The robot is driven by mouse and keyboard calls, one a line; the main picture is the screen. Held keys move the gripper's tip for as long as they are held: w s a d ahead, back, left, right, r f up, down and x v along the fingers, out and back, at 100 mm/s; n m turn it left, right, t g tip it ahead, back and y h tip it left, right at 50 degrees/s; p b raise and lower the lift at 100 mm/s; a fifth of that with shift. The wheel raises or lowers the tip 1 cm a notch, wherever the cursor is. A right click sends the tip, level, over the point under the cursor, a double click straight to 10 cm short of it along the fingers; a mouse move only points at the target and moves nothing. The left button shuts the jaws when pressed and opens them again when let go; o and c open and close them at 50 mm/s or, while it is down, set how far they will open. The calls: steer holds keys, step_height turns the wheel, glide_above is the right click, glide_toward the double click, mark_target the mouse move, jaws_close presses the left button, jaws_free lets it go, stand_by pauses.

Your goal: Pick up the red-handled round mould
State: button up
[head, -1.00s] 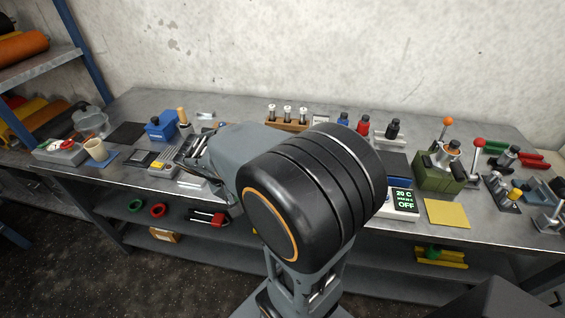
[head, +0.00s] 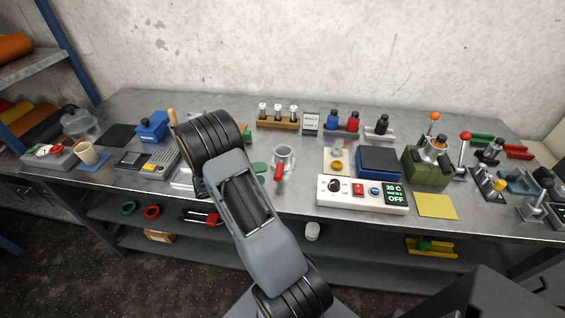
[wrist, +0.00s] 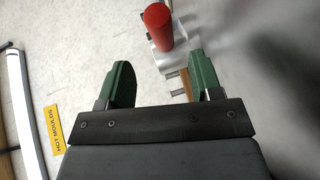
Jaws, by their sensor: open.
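In the wrist view a red cylindrical handle (wrist: 157,26) stands at the top, just beyond and between the fingertips, nearer the right one. A silver metal part lies beside and below it, partly cut off by the frame and the right finger. My gripper (wrist: 150,78) is open with two green fingers, and nothing is between them.
A yellow "HOT MOULDS" label (wrist: 50,111) lies left of the gripper. A blue box (head: 152,127) stands left.

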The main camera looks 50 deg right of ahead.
mark_target(279, 170)
steer(key=shift+p+x, duration=0.95)
steer(key=shift+x, duration=2.9)
steer(key=shift+a+f, duration=0.1)
steer(key=shift+f, duration=0.05)
jaws_close()
